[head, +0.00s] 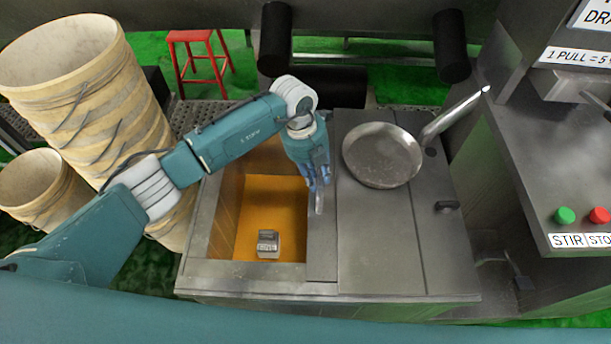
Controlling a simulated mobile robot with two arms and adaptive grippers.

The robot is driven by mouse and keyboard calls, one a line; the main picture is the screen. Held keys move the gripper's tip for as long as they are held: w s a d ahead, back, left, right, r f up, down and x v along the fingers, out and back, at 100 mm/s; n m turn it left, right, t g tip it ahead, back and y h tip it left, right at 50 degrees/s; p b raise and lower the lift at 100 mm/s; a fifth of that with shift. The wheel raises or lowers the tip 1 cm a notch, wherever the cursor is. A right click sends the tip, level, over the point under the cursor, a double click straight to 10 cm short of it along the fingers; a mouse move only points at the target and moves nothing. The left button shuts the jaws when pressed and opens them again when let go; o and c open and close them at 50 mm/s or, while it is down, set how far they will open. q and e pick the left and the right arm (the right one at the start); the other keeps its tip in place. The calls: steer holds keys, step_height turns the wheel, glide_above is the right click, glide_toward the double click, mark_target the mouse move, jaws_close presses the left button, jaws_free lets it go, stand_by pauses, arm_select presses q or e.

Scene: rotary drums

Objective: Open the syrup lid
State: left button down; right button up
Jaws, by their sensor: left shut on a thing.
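A steel tank (240,273) stands in the middle of the head view. Its left side is open, showing an orange-brown inside. The syrup lid (321,255) shows as a narrow grey metal strip along the right side of this opening. My left gripper (319,188) points down at the strip and is shut on what looks like its upright handle (319,206). The fingers hide most of the grip. My right gripper is not in view.
A steel pan (382,156) lies on the fixed-looking right top, near another handle (447,207). A small labelled block (267,245) sits inside the opening. Tall stacked buckets (75,75) stand left. A machine with green (565,215) and red (599,215) buttons stands right.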

arm_select(q)
steer(key=shift+d, duration=0.1)
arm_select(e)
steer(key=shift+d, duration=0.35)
arm_select(q)
steer(key=c, duration=1.4)
jaws_free()
steer(key=shift+r, duration=0.1)
step_height(320, 180, up, 12)
steer(key=a, duration=0.2)
steer(key=shift+a+f, duration=0.2)
steer(key=shift+s, duration=0.1)
